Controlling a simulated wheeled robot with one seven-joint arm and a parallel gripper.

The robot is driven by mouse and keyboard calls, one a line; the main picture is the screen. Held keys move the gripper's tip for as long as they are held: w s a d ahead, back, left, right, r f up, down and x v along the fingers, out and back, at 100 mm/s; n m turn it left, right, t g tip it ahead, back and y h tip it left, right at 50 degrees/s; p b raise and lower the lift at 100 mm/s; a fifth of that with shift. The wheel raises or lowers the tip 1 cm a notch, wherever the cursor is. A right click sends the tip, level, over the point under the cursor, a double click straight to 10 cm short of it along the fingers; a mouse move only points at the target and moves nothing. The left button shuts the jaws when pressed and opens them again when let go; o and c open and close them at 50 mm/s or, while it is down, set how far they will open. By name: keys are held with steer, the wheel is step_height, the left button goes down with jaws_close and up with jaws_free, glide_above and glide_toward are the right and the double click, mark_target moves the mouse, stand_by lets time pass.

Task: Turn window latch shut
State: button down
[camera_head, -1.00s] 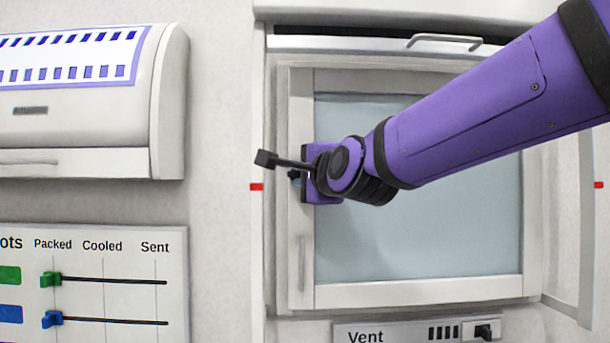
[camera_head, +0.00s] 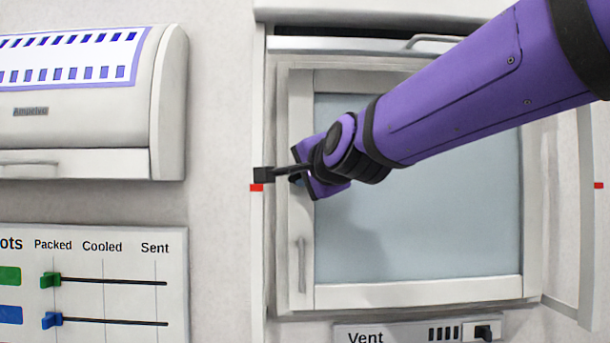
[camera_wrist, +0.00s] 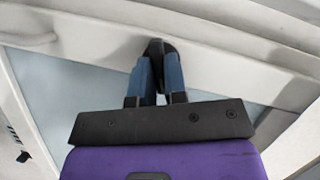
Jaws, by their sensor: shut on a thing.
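The window (camera_head: 420,240) is a pale glass pane in a white frame. My gripper (camera_head: 294,181) is at the left side of this frame, its purple body tilted with the top leaning left. In the wrist view my gripper (camera_wrist: 158,50) has blue fingers with dark tips close together against the white frame. A white vertical handle (camera_head: 301,263) is on the left frame below my gripper.
Red marks flank the window at left (camera_head: 256,187) and right (camera_head: 599,185). A Vent panel (camera_head: 410,333) is below. A slider board (camera_head: 120,250) and a white wall unit (camera_head: 167,100) are at left. A rail handle (camera_head: 432,39) is above.

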steer(key=shift+a+r+n+g+h, duration=0.1)
steer(key=shift+n+g+h, duration=0.25)
steer(key=shift+n+h, duration=0.9)
steer(key=shift+a+n+g+h, duration=0.1)
steer(key=shift+n+g+h, duration=0.45)
steer(key=shift+n, duration=1.35)
steer(key=shift+a+r+n+g+h, duration=0.1)
steer(key=shift+n+g+h, duration=0.1)
steer(key=shift+n+h, duration=1.15)
steer(key=shift+f+n+y, duration=0.1)
steer(key=shift+n+y, duration=0.15)
steer(key=shift+n, duration=0.15)
steer(key=c, duration=1.2)
jaws_free()
steer(key=shift+o, duration=0.2)
steer(key=v, duration=1)
steer(key=shift+s, duration=0.35)
